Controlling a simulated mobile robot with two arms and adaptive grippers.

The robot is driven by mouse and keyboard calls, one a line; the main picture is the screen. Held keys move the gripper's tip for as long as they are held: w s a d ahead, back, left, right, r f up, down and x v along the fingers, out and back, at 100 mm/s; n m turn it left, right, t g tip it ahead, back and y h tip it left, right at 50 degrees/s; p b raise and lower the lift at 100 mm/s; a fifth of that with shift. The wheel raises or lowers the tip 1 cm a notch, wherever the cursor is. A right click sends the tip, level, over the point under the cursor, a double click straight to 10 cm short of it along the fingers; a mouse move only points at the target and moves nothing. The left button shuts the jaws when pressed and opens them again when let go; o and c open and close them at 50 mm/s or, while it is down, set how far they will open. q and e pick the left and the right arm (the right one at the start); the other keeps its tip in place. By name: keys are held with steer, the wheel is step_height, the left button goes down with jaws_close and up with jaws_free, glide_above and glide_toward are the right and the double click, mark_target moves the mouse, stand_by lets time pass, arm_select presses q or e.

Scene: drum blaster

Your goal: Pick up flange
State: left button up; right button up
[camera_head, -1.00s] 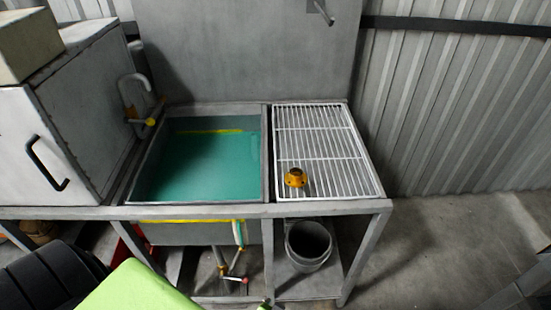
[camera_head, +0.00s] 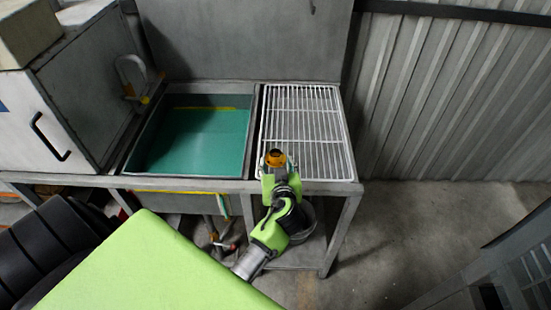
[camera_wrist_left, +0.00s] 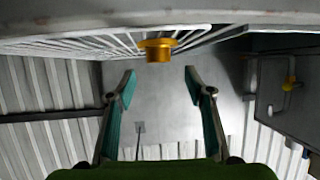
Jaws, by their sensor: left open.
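The flange (camera_head: 275,156) is a small orange-yellow ring-shaped part on the front part of the white wire rack (camera_head: 305,125). In the left wrist view the flange (camera_wrist_left: 158,50) lies just beyond the fingertips, centred between them and against the rack bars (camera_wrist_left: 110,42). My left gripper (camera_head: 275,169) is at the rack's front edge, just in front of the flange, and partly covers it. In the left wrist view my left gripper (camera_wrist_left: 160,78) has its two fingers spread apart with nothing between them. My right gripper does not show.
A basin of green liquid (camera_head: 200,140) is left of the rack. A grey box with a black handle (camera_head: 75,110) stands further left. The metal frame's front rail (camera_head: 330,188) runs below the rack. A bucket (camera_head: 301,222) is underneath, partly hidden by my arm.

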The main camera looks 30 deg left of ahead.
mark_target(276, 153)
arm_select(q)
steer(key=b+x, duration=0.1)
steer(key=x, duration=0.5)
steer(key=shift+w+a+f, duration=0.15)
steer(key=shift+w, duration=0.15)
steer(key=shift+s, duration=0.1)
jaws_close()
